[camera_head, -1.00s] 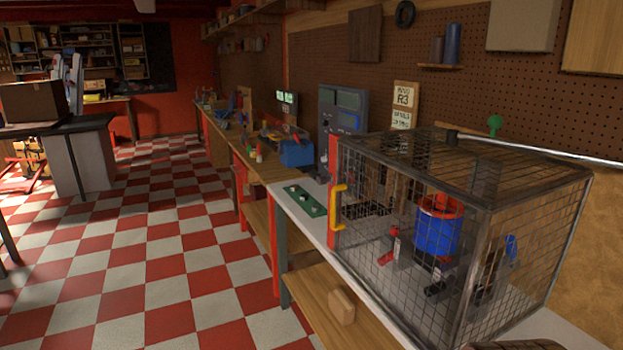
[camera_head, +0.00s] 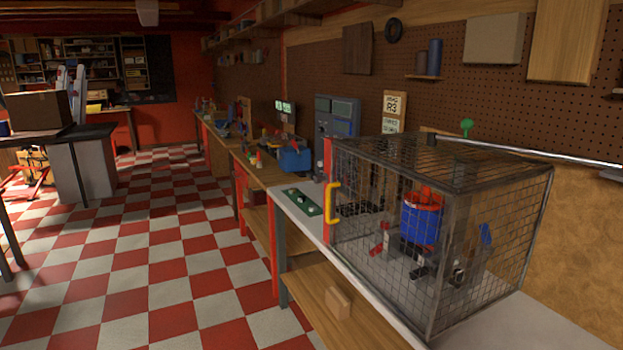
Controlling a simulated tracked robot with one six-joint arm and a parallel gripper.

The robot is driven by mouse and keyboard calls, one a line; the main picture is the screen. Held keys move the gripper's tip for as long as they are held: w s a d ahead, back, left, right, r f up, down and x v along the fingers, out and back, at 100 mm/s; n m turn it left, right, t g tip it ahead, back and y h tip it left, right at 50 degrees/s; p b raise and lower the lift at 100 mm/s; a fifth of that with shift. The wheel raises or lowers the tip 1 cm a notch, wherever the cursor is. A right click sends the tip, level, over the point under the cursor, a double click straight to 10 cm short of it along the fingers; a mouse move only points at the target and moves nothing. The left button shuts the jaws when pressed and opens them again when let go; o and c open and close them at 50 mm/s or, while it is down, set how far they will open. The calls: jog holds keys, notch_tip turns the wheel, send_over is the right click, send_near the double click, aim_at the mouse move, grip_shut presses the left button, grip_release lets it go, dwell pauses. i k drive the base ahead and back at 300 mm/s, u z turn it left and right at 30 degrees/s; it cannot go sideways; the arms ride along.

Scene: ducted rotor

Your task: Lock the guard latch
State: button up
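The guard is a wire-mesh cage (camera_head: 475,200) on the workbench at the right. Its mesh looks closed on the sides I see. A red upright strip (camera_head: 328,195) and a yellow handle (camera_head: 331,203) are at its left front corner. Inside stands a blue and red cylindrical unit (camera_head: 421,221), with small red and dark parts around its base. A blue lever-like piece (camera_head: 486,233) shows at the cage's right part, seen through or at the mesh. I cannot make out which part is the latch, or whether it is locked. My gripper is not in view.
A green panel (camera_head: 304,201) with small knobs lies on the bench left of the cage. A grey console (camera_head: 337,122) stands behind. A green knob (camera_head: 467,125) shows above a metal bar (camera_head: 535,151) behind the cage. The checkered floor (camera_head: 170,250) at left is open.

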aim_at(318, 179)
jog(key=u, duration=0.05)
jog(key=k, duration=0.25)
jog(key=u, duration=0.65)
jog(key=i, duration=0.85)
jog(key=u, duration=0.9)
jog(key=i, duration=1.5)
jog(key=z, duration=0.4)
jog(key=i, duration=0.6)
jog(key=z, duration=0.7)
jog(key=i, duration=0.45)
jog(key=z, duration=0.35)
